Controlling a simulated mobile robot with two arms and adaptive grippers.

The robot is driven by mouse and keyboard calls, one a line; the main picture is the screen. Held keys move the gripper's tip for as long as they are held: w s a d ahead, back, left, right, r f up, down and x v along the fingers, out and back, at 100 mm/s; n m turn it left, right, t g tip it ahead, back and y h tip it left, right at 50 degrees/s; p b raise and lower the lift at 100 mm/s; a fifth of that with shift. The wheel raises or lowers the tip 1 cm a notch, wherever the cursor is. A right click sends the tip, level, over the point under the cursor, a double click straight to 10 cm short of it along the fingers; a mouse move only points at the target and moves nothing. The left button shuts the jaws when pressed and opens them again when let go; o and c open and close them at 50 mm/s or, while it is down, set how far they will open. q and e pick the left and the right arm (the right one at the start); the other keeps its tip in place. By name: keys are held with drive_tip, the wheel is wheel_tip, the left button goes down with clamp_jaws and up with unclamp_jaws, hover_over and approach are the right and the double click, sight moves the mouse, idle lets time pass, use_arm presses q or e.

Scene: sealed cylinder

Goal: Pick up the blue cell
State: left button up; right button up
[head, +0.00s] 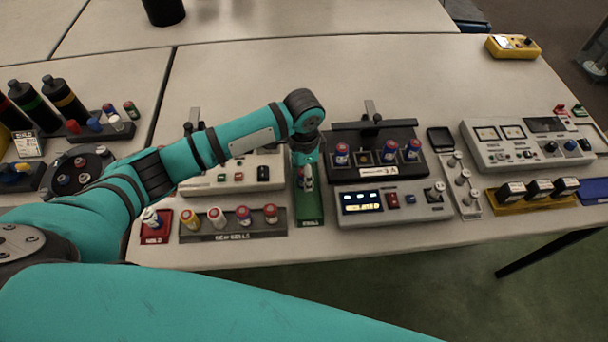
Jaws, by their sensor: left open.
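My left gripper (306,184) points down over a narrow green tray (311,217) near the middle of the table. It is open; its fingers are small here and hide part of the tray, so I cannot tell if a cell stands between them. Cells with blue bodies and reddish tops stand in the black dock, one at its left (342,155) and two at its right (390,151). A white and blue cell (150,217) stands on a red tray (154,236) at the left. I cannot tell which is the blue cell. My right gripper is out of view.
A rack of new cells (233,236) stands left of the green tray. A grey device with a lit screen (362,202) stands close to its right. Dark bottles (65,98) stand at the far left, a yellow meter (512,47) at the back right. The table's back middle is clear.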

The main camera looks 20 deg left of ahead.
use_arm(q)
drive_tip(key=shift+f, duration=1.2)
drive_tip(key=c, duration=0.6)
clamp_jaws()
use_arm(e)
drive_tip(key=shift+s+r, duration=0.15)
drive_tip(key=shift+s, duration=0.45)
